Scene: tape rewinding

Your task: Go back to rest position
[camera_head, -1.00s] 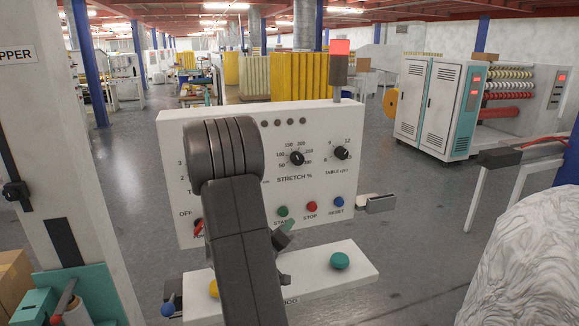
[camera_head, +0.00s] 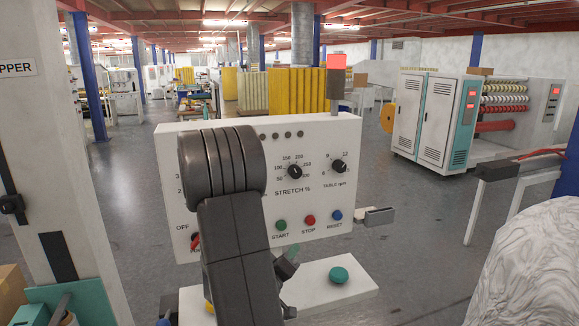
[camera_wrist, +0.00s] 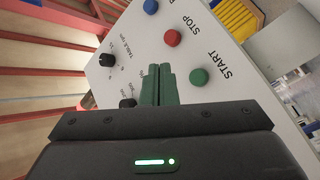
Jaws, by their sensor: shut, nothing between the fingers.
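A white control panel (camera_head: 232,250) stands upright, with a green START button (camera_head: 281,225), a red STOP button (camera_head: 310,219) and a blue RESET button (camera_head: 337,215). My gripper (camera_head: 290,253) is mostly hidden behind my dark arm in the head view; one green finger part shows below START. In the wrist view my gripper (camera_wrist: 160,85) has both green fingers together, with nothing between them. They point towards the panel, beside START (camera_wrist: 199,76) and below STOP (camera_wrist: 172,38). I cannot tell the exact gap to the panel.
A lower white box with a teal button (camera_head: 338,275) juts out below the panel. A red beacon (camera_head: 340,60) tops the panel. A wrapped white load (camera_head: 530,265) is at right. A pale column (camera_head: 55,150) is at left. Grey floor (camera_head: 415,210) lies open beyond.

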